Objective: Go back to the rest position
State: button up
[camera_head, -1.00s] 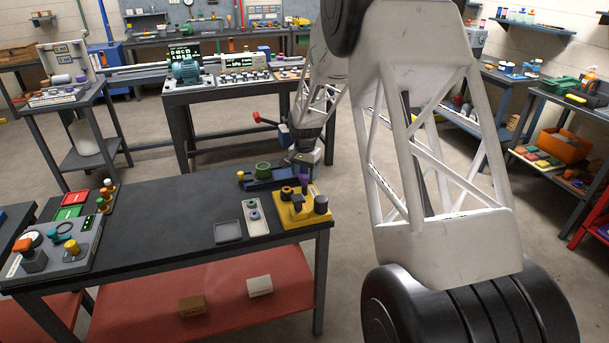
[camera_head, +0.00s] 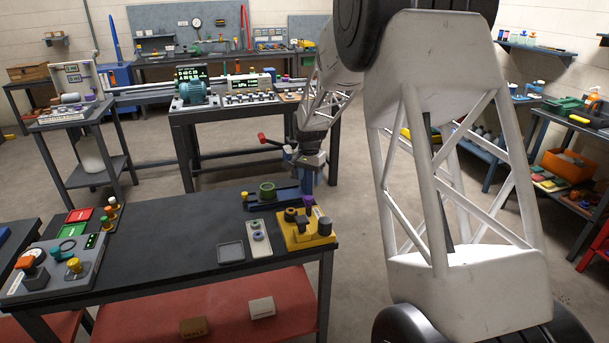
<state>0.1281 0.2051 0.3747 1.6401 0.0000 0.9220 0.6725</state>
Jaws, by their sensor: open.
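My gripper (camera_head: 310,160) hangs at the end of my arm, above the back right corner of the dark front bench (camera_head: 180,215). It is small in the view and partly merges with the blue-grey device behind it. Its jaws are open and I see nothing held. Below it, apart from it, is the yellow block (camera_head: 322,229) with several dark knobs and a purple-topped piece (camera_head: 308,202). My large white lattice arm link fills the right of the view.
A green ring-shaped part (camera_head: 267,192) sits on a blue base at the bench's back edge. A grey tray (camera_head: 231,252) and a pale plate (camera_head: 258,238) lie left of the yellow block. A red-handled lever (camera_head: 262,137) is close left of my gripper. Open floor lies behind the bench.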

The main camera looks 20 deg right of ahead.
jog(key=s+a+r+n, duration=0.1)
jog(key=s+a+r, duration=0.1)
jog(key=s+r, duration=0.45)
jog(key=s+a+r+n+t, duration=0.1)
jog(key=s+a+r+n, duration=0.15)
jog(key=s, duration=0.75)
jog(key=s+a+r+n, duration=0.1)
jog(key=s+a+r, duration=0.1)
jog(key=s+r, duration=0.5)
jog(key=s+a+n, duration=0.1)
jog(key=s+n, duration=0.1)
jog(key=s, duration=1.2)
jog(key=s+a+f+n+t, duration=0.1)
jog(key=s+a+n, duration=0.1)
jog(key=s, duration=1.2)
jog(key=shift+s+a+f+t, duration=0.25)
jog(key=shift+a+f+t, duration=0.05)
